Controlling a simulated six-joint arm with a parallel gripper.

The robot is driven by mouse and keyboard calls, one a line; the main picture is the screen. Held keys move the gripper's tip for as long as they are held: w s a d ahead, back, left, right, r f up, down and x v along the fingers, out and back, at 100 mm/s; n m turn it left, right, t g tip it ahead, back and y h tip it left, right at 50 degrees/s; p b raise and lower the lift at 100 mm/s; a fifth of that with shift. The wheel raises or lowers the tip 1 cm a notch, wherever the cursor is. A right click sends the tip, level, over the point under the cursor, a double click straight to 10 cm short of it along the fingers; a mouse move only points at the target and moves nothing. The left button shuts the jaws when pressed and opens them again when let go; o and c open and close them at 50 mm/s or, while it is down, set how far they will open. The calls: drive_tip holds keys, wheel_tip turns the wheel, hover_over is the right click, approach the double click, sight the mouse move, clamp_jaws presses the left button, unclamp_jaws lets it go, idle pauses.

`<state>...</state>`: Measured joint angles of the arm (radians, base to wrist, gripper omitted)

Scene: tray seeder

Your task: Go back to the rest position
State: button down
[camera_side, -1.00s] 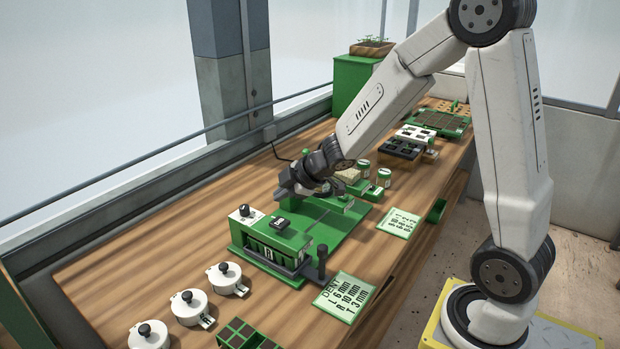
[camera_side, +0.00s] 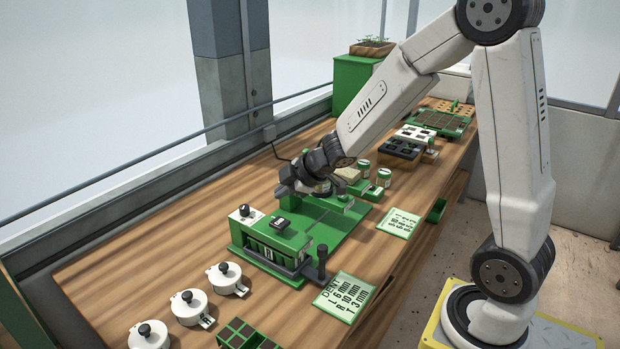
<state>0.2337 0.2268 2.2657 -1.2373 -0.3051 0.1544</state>
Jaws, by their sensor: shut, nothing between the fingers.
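My gripper (camera_side: 283,190) hangs over the far-left part of the green seeder base (camera_side: 345,222), just beyond the green machine block (camera_side: 268,246). It is small and dark here; its fingers are together with nothing visible between them. The machine block has a white corner with a black knob (camera_side: 244,210), a black button on top (camera_side: 281,224) and a dark lever (camera_side: 322,257) at its right end. My wrist hides part of the base behind it.
Three white lidded pots (camera_side: 227,279) stand at the near left. A printed card (camera_side: 345,297) lies right of the machine, another (camera_side: 399,223) farther back. Small green-and-white jars (camera_side: 384,177), a black tray (camera_side: 401,149) and a seedling tray (camera_side: 437,122) stand beyond. Left wood is clear.

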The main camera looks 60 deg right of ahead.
drive_tip(key=s+a+f+m+g, duration=0.2)
drive_tip(key=s+m, duration=0.3)
drive_tip(key=s, duration=0.3)
drive_tip(key=s+a+f+m+g+h, duration=0.1)
drive_tip(key=s+a+f+m+g, duration=0.2)
drive_tip(key=s, duration=0.5)
drive_tip(key=m+g, duration=0.1)
drive_tip(key=m, duration=0.1)
drive_tip(key=shift+s+a+m+h, duration=0.2)
drive_tip(key=shift+m+h, duration=0.1)
drive_tip(key=shift+m, duration=0.1)
